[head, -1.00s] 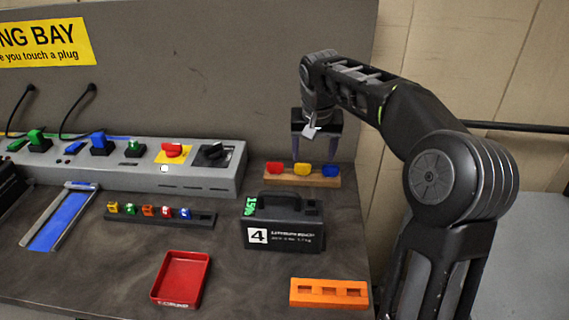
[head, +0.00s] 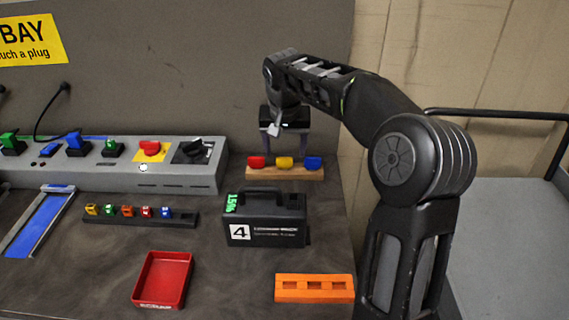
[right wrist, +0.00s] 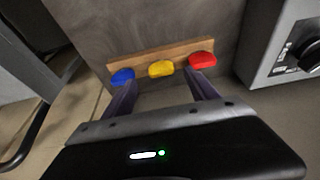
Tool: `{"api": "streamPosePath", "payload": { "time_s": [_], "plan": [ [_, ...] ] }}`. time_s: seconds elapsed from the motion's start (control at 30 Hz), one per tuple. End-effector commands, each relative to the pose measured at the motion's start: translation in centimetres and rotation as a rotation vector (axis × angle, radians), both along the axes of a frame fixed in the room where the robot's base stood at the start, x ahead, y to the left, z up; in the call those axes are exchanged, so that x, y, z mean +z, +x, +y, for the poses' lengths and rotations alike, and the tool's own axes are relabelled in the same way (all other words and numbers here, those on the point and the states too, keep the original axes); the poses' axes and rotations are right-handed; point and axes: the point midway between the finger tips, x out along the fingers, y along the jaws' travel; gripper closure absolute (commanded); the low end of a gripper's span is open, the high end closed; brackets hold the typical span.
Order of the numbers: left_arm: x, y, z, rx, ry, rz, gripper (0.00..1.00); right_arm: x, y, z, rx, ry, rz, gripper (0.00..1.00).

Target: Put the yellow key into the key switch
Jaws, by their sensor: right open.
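The yellow key (head: 284,163) stands in the middle of a wooden rack (head: 262,174), between a red key (head: 257,162) and a blue key (head: 313,163). My right gripper (head: 285,152) is open and empty, pointing down over the rack with its fingers spread either side of the yellow key's line. In the right wrist view, the yellow key (right wrist: 161,69) lies just beyond the gap between the fingers (right wrist: 163,86), not gripped. I cannot tell for certain which fitting on the grey console (head: 180,181) is the key switch. My left gripper is out of view.
The console carries a red knob (head: 149,148) on a yellow plate and a black rotary switch (head: 194,151). A black battery box (head: 264,220) stands in front of the rack. A red tray (head: 162,280) and an orange block (head: 314,289) lie nearer the front.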

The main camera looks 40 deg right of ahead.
Motion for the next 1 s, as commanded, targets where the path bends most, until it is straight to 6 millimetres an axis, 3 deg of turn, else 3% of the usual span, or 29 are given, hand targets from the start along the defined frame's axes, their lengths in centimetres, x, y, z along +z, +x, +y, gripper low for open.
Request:
{"api": "streamPosePath", "payload": {
  "time_s": [0.17,0.5,1.0],
  "plan": [
    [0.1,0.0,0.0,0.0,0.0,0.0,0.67,-0.8,0.2,-0.2,0.0,0.0,0.001,0.33],
    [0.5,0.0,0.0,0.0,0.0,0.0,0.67,-4.8,1.3,-0.8,0.0,0.001,0.001,0.33],
    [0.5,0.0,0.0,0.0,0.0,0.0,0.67,-4.9,1.4,-0.8,0.0,0.0,0.0,0.33]
  ]
}}
